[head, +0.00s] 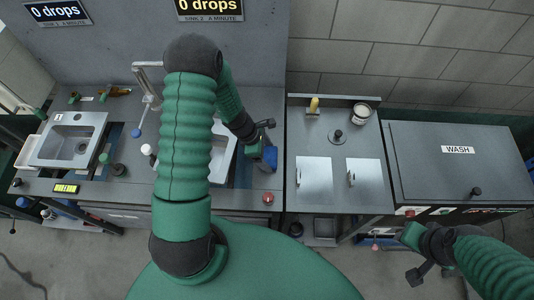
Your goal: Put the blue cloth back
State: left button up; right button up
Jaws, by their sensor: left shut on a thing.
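My left arm comes up through the middle of the head view and bends over to the right. Its left gripper (262,146) is shut on the blue cloth (269,158), a small blue patch at the right edge of the second sink (223,152). My arm hides much of that sink. I cannot tell whether the cloth touches the sink or the counter. My right gripper (418,254) is low at the right, in front of the counter and away from the cloth. Its jaws are too small and dark to read.
A first sink (72,139) is at the left. A grey counter section (331,130) with two pale plates, a cup (361,112) and a yellow-topped item (314,105) lies right of the cloth. A closed box marked WASH (458,149) is farther right. A red button (268,198) sits at the front edge.

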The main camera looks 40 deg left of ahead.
pick_arm(q)
jog(key=shift+s+f+b, duration=0.15)
jog(key=shift+s+b, duration=0.1)
jog(key=shift+b, duration=0.05)
jog(key=o, duration=1.2)
jog(key=shift+a, duration=0.1)
jog(key=shift+o, duration=0.9)
jog(key=shift+a, duration=0.2)
jog(key=shift+w+a+f, duration=0.15)
jog(key=shift+w+a, duration=0.05)
jog(key=shift+r+p, duration=0.25)
jog(key=shift+p, duration=0.1)
jog(key=v, duration=1.2)
jog(key=s+d+r+m+y, duration=0.1)
jog(key=d+m, duration=0.3)
jog(key=m, duration=0.4)
jog(key=s+d+r+m+y, duration=0.1)
jog(key=s+d+r+m, duration=0.2)
jog(key=m, duration=0.5)
jog(key=s+d+r+m+y, duration=0.1)
jog(key=s+d+r+m, duration=0.1)
jog(key=d+r+m, duration=0.2)
jog(key=shift+s+d+m+y, duration=0.4)
jog(key=shift+d+m, duration=0.6)
jog(key=shift+m, duration=1.2)
pick_arm(e)
jog(key=shift+s+r, duration=0.15)
